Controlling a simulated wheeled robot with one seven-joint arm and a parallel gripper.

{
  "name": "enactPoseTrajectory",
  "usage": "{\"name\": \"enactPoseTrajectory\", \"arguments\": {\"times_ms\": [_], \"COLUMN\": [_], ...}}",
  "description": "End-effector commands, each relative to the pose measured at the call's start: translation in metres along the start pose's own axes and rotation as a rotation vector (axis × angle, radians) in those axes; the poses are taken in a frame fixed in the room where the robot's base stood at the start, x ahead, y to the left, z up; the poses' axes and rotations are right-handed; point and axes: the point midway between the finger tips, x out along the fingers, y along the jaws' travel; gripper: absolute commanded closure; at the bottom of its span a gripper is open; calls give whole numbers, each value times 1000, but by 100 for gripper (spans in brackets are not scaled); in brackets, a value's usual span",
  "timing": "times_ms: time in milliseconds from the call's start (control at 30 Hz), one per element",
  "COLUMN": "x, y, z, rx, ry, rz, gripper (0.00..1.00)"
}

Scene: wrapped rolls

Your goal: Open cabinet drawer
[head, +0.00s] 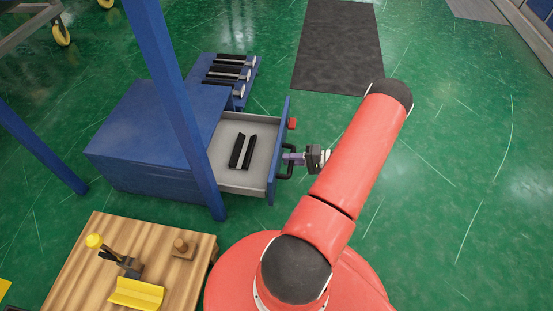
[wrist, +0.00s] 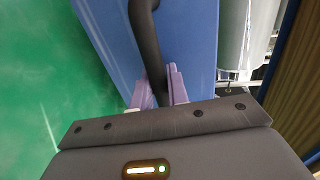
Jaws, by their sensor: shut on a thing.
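The blue cabinet (head: 150,125) stands left of centre in the head view. Its drawer is pulled out to the right, showing a grey interior (head: 228,178) with two black bars (head: 242,152) lying in it. The drawer's blue front (head: 279,140) carries a black handle (head: 288,163), which also shows in the wrist view (wrist: 146,32). My gripper (head: 291,159) is at the handle. In the wrist view its purple fingers (wrist: 160,88) are on both sides of the dark handle bar, shut on it. The lower end of the handle is hidden behind the fingers and gripper body.
A blue post (head: 172,90) stands in front of the cabinet. A wooden table (head: 75,265) with a hammer and a yellow block is at lower left. A blue rack (head: 232,72) with black bars is behind the drawer. Green floor to the right is clear, with a dark mat (head: 338,45).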

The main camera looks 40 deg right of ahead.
Motion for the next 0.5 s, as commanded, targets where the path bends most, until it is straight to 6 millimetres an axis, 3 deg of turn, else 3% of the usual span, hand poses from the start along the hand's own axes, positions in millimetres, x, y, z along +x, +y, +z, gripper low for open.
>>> {"name": "enactPoseTrajectory", "arguments": {"times_ms": [467, 500], "x": [-9, -9], "y": [3, 3], "z": [0, 0], "rx": [1, 1], "ry": [-1, -1], "rz": [2, 2], "gripper": [100, 83]}}
